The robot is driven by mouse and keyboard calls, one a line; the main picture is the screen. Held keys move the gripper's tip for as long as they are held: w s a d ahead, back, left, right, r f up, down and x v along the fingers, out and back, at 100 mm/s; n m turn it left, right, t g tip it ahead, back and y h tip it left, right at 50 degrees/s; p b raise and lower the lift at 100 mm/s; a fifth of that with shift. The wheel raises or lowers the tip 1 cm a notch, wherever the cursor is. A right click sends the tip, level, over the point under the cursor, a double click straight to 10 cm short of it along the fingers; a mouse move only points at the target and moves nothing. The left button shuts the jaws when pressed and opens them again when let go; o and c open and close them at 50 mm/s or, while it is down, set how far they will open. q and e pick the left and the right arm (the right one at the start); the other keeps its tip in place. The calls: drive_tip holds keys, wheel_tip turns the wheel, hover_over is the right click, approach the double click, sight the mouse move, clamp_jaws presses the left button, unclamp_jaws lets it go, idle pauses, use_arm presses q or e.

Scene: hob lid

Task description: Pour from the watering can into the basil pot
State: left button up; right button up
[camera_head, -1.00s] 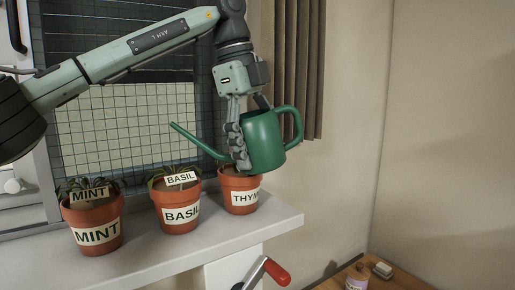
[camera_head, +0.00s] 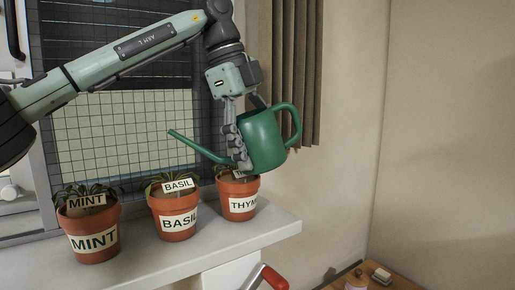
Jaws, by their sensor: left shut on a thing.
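The green watering can (camera_head: 264,140) is held in the air above the thyme pot (camera_head: 238,200), its spout pointing left and its body slightly tilted. My left gripper (camera_head: 240,150) is shut on the can's body from above. The spout tip is above the basil pot (camera_head: 175,218), a terracotta pot with a plant and BASIL labels, standing in the middle of the sill. No water shows at the spout. My right gripper is not in view.
The mint pot (camera_head: 92,240) stands left of the basil pot on the white sill (camera_head: 200,258). A gridded window (camera_head: 110,140) is behind. A brown curtain (camera_head: 300,70) hangs behind the can. A red handle (camera_head: 273,277) shows below the sill.

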sight(257, 111)
use_arm(q)
drive_tip(key=shift+d+r+h, duration=0.2)
drive_tip(key=shift+r+h, duration=0.6)
drive_tip(key=shift+r, duration=0.5)
idle(0.5)
drive_tip(key=shift+a+r+t+h, duration=0.1)
drive_tip(key=shift+r+t+h, duration=0.3)
drive_tip(key=shift+r+h, duration=0.95)
idle(1.0)
drive_tip(key=shift+r+y, duration=0.1)
drive_tip(key=shift+y, duration=0.15)
drive_tip(key=shift+f, duration=0.2)
drive_tip(key=f+y, duration=0.3)
drive_tip(key=f, duration=0.1)
drive_tip(key=f+g+y, duration=0.1)
drive_tip(key=f+y, duration=0.1)
drive_tip(key=shift+a+f+y, duration=0.3)
drive_tip(key=shift+a, duration=0.05)
drive_tip(key=r, duration=0.1)
drive_tip(key=a+r+y, duration=0.1)
drive_tip(key=r, duration=0.1)
drive_tip(key=shift+s+r+y, duration=0.15)
drive_tip(key=shift+s+y, duration=0.05)
drive_tip(key=shift+y, duration=0.1)
drive_tip(key=shift+a+r+g, duration=0.2)
drive_tip(key=shift+r+g, duration=0.1)
